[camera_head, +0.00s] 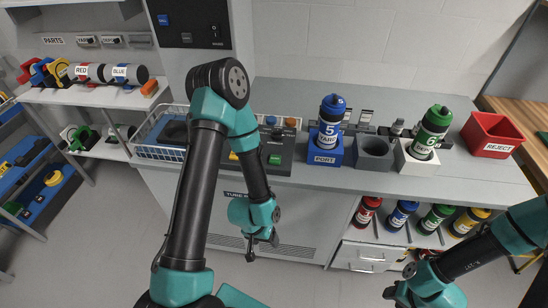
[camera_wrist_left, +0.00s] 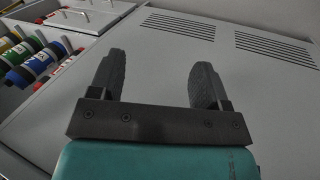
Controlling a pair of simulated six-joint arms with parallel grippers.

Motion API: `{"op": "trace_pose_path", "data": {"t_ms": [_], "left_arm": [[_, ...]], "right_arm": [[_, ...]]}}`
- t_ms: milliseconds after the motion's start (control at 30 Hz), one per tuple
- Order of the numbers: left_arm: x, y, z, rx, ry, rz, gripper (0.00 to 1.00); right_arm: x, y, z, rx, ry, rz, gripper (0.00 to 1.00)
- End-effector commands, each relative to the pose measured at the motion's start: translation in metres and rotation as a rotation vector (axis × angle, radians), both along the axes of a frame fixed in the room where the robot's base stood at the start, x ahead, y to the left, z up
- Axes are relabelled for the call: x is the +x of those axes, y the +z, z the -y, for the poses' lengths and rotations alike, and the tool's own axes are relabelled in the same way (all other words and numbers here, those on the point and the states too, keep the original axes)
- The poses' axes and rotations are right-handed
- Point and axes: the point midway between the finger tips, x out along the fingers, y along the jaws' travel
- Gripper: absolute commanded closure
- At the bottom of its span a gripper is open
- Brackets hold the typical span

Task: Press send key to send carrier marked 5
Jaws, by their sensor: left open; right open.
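My left arm partly hides this box. My left gripper (camera_head: 262,248) is open and empty, low in front of the cabinet, below the box and apart from it. Its two fingers (camera_wrist_left: 157,78) also show in the left wrist view, facing the cabinet front. My right gripper (camera_head: 390,293) is open and empty at lower right.
A green-capped carrier (camera_head: 430,132) stands in a white dock, beside an empty grey dock (camera_head: 374,152). A red REJECT bin (camera_head: 492,135) stands at the counter's right end. Several carriers (camera_head: 402,213) lie in a rack below. A wire basket (camera_head: 160,135) is left of the box.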

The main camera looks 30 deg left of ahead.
Motion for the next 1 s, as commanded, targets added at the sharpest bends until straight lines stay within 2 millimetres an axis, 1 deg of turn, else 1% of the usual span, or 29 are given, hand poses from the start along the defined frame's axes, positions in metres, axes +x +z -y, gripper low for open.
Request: {"op": "trace_pose_path", "data": {"t_ms": [267,300,1000], "left_arm": [[0.0,0.0,0.0,0.0,0.0,0.0,0.3],[0.0,0.0,0.0,0.0,0.0,0.0,0.32],[0.0,0.0,0.0,0.0,0.0,0.0,0.99]], "right_arm": [[0.0,0.0,0.0,0.0,0.0,0.0,0.57],[0.0,0.0,0.0,0.0,0.0,0.0,0.57],[0.0,0.0,0.0,0.0,0.0,0.0,0.57]]}}
